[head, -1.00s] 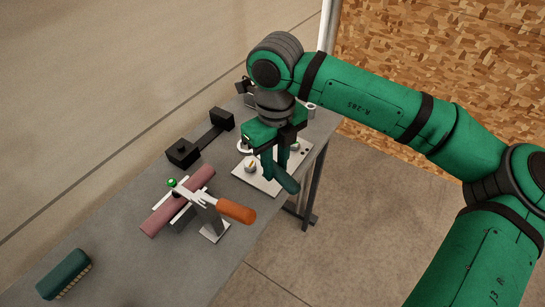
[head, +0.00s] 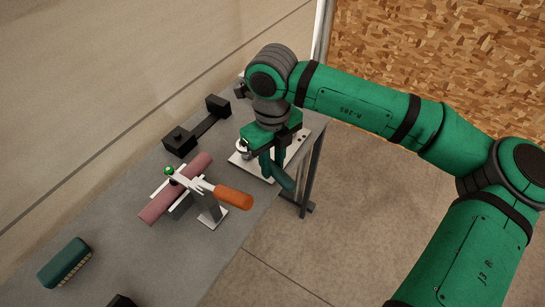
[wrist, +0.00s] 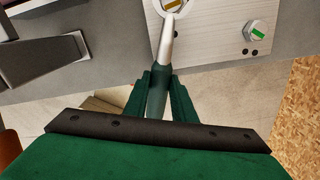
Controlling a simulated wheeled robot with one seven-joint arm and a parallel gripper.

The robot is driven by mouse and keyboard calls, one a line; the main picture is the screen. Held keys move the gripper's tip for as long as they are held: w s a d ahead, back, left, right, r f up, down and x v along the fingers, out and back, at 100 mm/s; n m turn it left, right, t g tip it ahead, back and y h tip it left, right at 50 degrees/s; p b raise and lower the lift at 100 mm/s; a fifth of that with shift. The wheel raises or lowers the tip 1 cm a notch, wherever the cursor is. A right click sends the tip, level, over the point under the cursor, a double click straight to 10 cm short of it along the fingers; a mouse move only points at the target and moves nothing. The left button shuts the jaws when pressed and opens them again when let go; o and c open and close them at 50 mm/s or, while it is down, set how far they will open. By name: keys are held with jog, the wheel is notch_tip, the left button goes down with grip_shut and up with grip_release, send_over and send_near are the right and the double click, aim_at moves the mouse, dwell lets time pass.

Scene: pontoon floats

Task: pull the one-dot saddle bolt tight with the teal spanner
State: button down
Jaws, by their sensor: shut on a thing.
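My gripper (head: 274,170) is shut on the teal handle of the spanner (head: 285,181), low over the light plate (head: 268,170) at the table's right edge. In the wrist view the gripper (wrist: 160,84) grips the handle, and the spanner's grey shaft (wrist: 167,42) runs up the picture to its ring. The ring surrounds a bolt with a yellow mark (wrist: 173,4), cut off by the top edge; I cannot tell how deep it sits.
A black clamp-like piece (head: 180,141) stands behind. A teal brush (head: 64,263) lies at the lower left. Open floor lies right of the table.

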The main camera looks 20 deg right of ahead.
jog(key=shift+f, duration=1.5)
dwell(1.8)
jog(key=shift+s+a+m, duration=0.1)
jog(key=shift+a+m, duration=0.15)
jog(key=shift+m, duration=0.05)
jog(key=shift+a+m, duration=0.2)
jog(key=shift+m, duration=0.1)
jog(key=shift+s+a, duration=0.1)
jog(key=shift+a, duration=0.1)
dwell(0.3)
jog(key=shift+a+m, duration=0.25)
jog(key=shift+m, duration=0.15)
jog(key=shift+s+a+m, duration=0.1)
jog(key=shift+a+m, duration=0.5)
dwell(0.4)
jog(key=shift+a, duration=0.2)
jog(key=shift+a+m, duration=0.25)
jog(key=shift+m, duration=0.25)
jog(key=shift+a, duration=0.15)
